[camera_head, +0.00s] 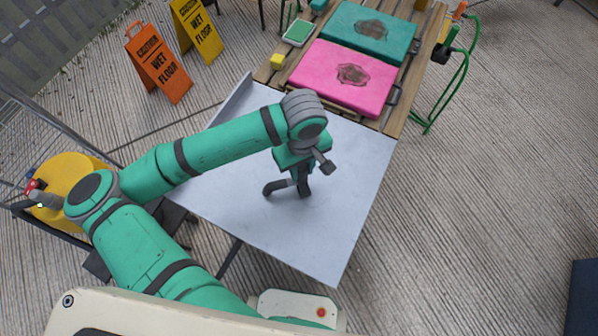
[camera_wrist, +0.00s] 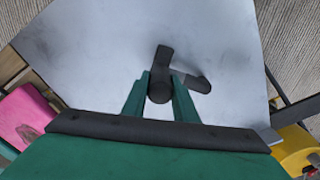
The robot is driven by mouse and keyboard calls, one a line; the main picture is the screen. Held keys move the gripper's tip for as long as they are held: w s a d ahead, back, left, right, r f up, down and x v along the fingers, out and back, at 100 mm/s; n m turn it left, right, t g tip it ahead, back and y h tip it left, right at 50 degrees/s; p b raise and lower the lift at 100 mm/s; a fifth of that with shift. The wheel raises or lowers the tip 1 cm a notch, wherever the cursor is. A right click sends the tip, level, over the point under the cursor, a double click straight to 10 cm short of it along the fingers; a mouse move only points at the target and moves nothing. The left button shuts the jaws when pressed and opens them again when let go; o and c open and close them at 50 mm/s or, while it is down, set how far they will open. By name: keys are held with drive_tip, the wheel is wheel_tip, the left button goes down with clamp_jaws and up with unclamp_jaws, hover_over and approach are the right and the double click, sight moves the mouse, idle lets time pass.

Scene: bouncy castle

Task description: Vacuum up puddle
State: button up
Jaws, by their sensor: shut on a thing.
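My gripper (camera_head: 296,172) is above the bare grey metal tabletop (camera_head: 330,225). In the wrist view its two green fingers (camera_wrist: 160,88) are shut on a dark grey tool (camera_wrist: 163,60) with angled ends. In the head view the tool (camera_head: 273,187) hangs below the gripper, close over the tabletop; I cannot tell if it touches. No distinct puddle shows on the tabletop, though my arm and the tool hide part of it. A yellow round container with red parts (camera_head: 70,172) stands at the left, partly behind my arm; it also shows in the wrist view (camera_wrist: 293,148).
A pink slab (camera_head: 325,72) and a teal slab (camera_head: 350,22), each with a brown stain, lie on the wooden table end. Orange (camera_head: 160,68) and yellow (camera_head: 198,32) wet floor signs stand at the upper left. The floor at right is mostly clear.

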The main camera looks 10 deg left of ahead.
drive_tip(key=shift+s+a, duration=0.2)
drive_tip(key=shift+a, duration=0.4)
drive_tip(key=shift+s+a, duration=0.2)
drive_tip(key=shift+a, duration=0.35)
drive_tip(key=w+a, duration=0.6)
drive_tip(key=shift+w, duration=0.3)
idle(1.2)
drive_tip(key=shift+w, duration=0.1)
idle(0.6)
